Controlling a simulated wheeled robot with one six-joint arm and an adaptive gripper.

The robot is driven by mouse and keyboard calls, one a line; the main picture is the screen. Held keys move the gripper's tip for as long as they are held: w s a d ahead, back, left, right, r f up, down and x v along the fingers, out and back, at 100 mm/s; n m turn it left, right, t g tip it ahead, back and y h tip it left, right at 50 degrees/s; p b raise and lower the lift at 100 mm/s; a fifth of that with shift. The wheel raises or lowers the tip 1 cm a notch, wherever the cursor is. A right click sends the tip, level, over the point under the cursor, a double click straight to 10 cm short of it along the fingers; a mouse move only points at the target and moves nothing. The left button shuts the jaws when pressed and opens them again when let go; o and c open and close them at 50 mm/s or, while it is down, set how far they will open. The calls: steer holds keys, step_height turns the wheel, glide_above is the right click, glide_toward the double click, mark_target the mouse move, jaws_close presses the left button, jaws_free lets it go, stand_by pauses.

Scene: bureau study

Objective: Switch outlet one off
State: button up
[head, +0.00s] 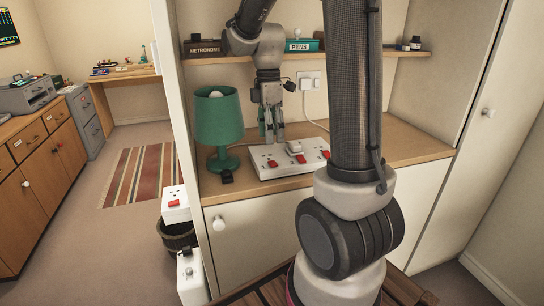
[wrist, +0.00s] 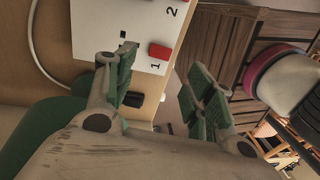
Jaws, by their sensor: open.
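A white outlet strip (head: 262,172) lies on the wooden desk, with red switches along its front side. Outlet one's red switch (head: 272,163) is at the strip's left end. In the wrist view, this switch (wrist: 160,51) shows beside the printed number 1, near the edge of the strip (wrist: 100,25). My gripper (head: 271,138) points down above the left part of the strip. Its green fingers are apart and empty, and in the wrist view (wrist: 160,85) the switch appears just beyond the gap between them. I cannot tell whether a fingertip touches the strip.
A green lamp (head: 219,122) stands left of the strip, with a small black object (head: 227,177) before it. A white plug (head: 295,147) sits on the strip. A shelf (head: 215,60) runs above. The desk's right side (head: 410,145) is clear.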

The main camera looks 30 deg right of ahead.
mark_target(272, 163)
steer(key=f, duration=0.5)
steer(key=s+f, duration=0.1)
steer(key=f, duration=0.1)
steer(key=shift+a+f, duration=0.15)
steer(key=shift+f, duration=0.1)
steer(key=shift+c, duration=0.2)
